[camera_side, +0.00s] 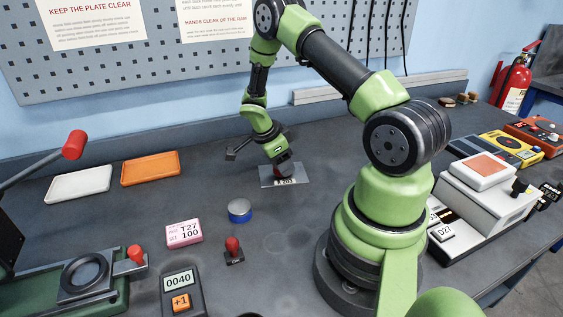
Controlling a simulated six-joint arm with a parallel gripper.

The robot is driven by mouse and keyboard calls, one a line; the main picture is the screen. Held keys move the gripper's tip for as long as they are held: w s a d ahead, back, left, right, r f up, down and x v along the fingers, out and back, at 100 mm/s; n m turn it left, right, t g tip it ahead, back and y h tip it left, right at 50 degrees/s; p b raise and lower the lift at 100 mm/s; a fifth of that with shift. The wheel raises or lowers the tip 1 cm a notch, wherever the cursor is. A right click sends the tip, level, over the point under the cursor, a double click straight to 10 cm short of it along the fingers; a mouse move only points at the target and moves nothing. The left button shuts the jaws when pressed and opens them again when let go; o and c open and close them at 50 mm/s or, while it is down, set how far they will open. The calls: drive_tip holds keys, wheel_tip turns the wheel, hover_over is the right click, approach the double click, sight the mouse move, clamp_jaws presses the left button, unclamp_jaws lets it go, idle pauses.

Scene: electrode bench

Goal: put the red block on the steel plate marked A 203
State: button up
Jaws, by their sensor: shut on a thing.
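The steel plate marked A 203 (268,181) lies flat on the dark bench near the middle of the view. My gripper (284,168) is right over the plate, pointing down. It is shut on the red block (284,170), of which only a small part shows between the fingers. The block is at or just above the plate, by the A 203 label. I cannot tell whether its underside touches the plate.
A blue-sided round puck (239,211), a pink T27 label block (184,233) and a red-knobbed stick (233,251) stand in front. White (79,186) and orange (150,169) trays lie left. A grey-white device (478,205) stands right. Bench between the trays and plate is clear.

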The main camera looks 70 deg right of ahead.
drive_tip(key=shift+f, duration=0.2)
drive_tip(key=o, duration=1.3)
drive_tip(key=w+a+r+n+t, duration=0.1)
drive_tip(key=a+r+n+t, duration=0.3)
drive_tip(key=r, duration=0.7)
drive_tip(key=w+a+r+n+g, duration=0.1)
drive_tip(key=a+r+n, duration=0.2)
drive_tip(key=a+r, duration=0.55)
drive_tip(key=s+a+r+n+t+y, duration=0.5)
drive_tip(key=s+a+r+n, duration=0.5)
drive_tip(key=n, duration=0.6)
drive_tip(key=shift+s+a+r+t, duration=0.15)
drive_tip(key=shift+s+a+t, duration=0.4)
drive_tip(key=shift+s+t, duration=0.5)
